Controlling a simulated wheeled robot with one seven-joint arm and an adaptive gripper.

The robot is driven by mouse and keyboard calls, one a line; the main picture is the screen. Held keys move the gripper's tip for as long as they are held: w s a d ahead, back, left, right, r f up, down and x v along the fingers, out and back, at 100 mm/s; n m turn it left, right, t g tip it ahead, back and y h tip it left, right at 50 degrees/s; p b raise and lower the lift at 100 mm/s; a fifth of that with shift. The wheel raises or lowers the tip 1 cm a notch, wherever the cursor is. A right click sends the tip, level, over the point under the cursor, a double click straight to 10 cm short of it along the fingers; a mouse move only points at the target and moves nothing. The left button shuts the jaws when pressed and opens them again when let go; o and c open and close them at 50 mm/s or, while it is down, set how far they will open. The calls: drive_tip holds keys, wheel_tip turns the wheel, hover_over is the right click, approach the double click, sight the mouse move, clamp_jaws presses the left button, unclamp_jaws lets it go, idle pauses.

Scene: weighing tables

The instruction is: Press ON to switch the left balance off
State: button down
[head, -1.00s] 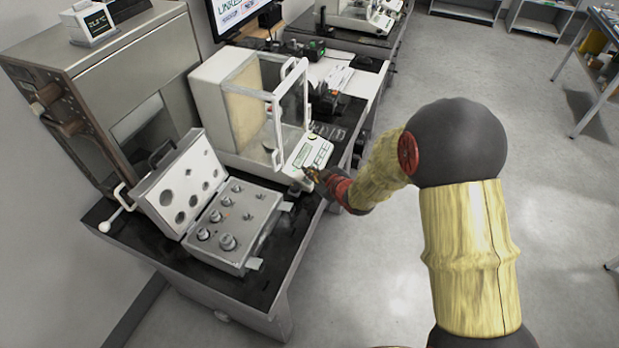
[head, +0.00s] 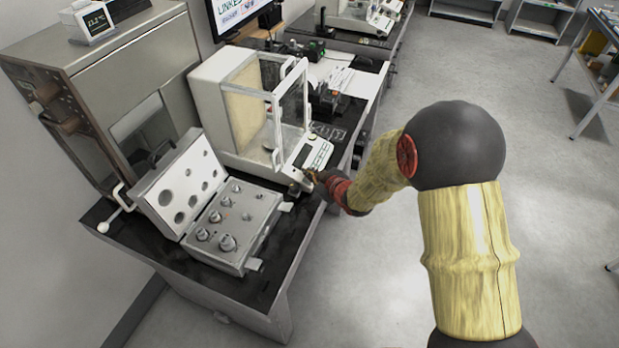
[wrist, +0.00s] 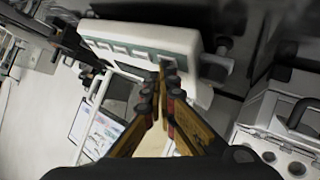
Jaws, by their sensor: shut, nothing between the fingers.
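The near balance (head: 205,100), a white unit with a glass draft shield, stands on the dark-topped table. Its sloped front panel (head: 318,148) has a small display (head: 302,157) that is dark. My gripper (head: 309,173) is at the lower front edge of this panel, its fingers closed together with nothing between them. In the wrist view, the panel (wrist: 140,40) shows a row of buttons, and my closed fingertips (wrist: 164,68) are over or against its edge near one end of the row. The fingertips hide part of the panel, so I cannot tell whether they touch a button.
An open case of weights (head: 240,215) stands left of the balance, near the table's front. Another balance (head: 365,18) is on the farther table. A monitor (head: 235,12) stands behind. The floor (head: 560,230) to the right is clear.

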drive_tip(key=shift+r, duration=0.1)
drive_tip(key=shift+s+d+r+p, duration=0.1)
drive_tip(key=shift+d+r+p, duration=0.2)
drive_tip(key=shift+r+p, duration=0.25)
drive_tip(key=shift+r, duration=0.15)
drive_tip(key=shift+s+d+r+p, duration=0.1)
drive_tip(key=shift+d+r+p, duration=0.2)
drive_tip(key=shift+r+p, duration=0.35)
drive_tip(key=shift+s+d+r+p, duration=0.1)
drive_tip(key=shift+d+r+p, duration=0.15)
drive_tip(key=shift+r+p, duration=0.45)
drive_tip(key=shift+s+d+r+p, duration=0.1)
drive_tip(key=shift+d+r+p, duration=0.25)
drive_tip(key=shift+r, duration=0.55)
